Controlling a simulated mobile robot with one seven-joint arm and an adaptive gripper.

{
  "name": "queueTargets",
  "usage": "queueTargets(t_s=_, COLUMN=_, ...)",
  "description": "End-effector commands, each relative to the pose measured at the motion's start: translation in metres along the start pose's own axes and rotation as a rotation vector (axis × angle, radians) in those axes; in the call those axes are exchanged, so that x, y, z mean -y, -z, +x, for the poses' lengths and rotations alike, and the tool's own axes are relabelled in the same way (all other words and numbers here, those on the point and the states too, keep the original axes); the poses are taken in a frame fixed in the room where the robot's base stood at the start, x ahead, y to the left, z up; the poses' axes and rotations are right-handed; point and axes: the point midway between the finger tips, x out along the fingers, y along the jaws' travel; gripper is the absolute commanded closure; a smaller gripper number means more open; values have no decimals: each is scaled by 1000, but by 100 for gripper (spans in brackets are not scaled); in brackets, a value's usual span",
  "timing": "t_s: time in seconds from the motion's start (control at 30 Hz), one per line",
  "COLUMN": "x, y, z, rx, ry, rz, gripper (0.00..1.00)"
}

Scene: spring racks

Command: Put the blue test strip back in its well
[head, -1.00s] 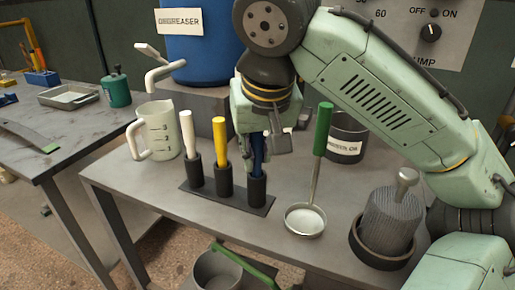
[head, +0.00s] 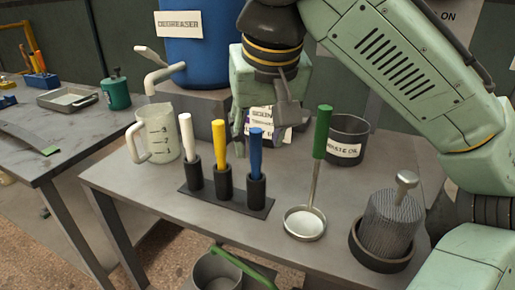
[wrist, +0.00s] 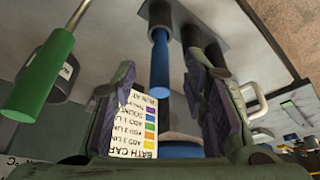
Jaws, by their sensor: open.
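The blue test strip (head: 256,140) stands upright in the right-hand black well (head: 257,190) of the rack (head: 240,205), its upper part showing above the rim. In the wrist view the blue strip (wrist: 160,62) shows between my two fingers, touching neither as far as I can see. My gripper (head: 265,135) is open and empty, behind and above the strip in the head view. A white strip (head: 185,135) and a yellow strip (head: 219,143) stand in the other two wells.
A green-handled ladle (head: 321,140) stands to the right of the rack, with a waste oil pot (head: 347,145) behind it. A measuring jug (head: 160,135) is at left. A printed card (head: 268,120) is behind my gripper. A ribbed cylinder in a dish (head: 390,225) stands at front right.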

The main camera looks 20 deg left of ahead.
Motion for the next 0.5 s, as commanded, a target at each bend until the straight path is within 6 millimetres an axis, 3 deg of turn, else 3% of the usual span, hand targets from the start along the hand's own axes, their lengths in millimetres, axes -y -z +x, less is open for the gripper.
queueTargets(t_s=0.2, x=0, y=0, z=-45, rx=-3, ry=-4, rz=3, gripper=60)
queueTargets(t_s=0.5, x=0, y=0, z=-68, rx=-1, ry=-1, rz=0, gripper=60)
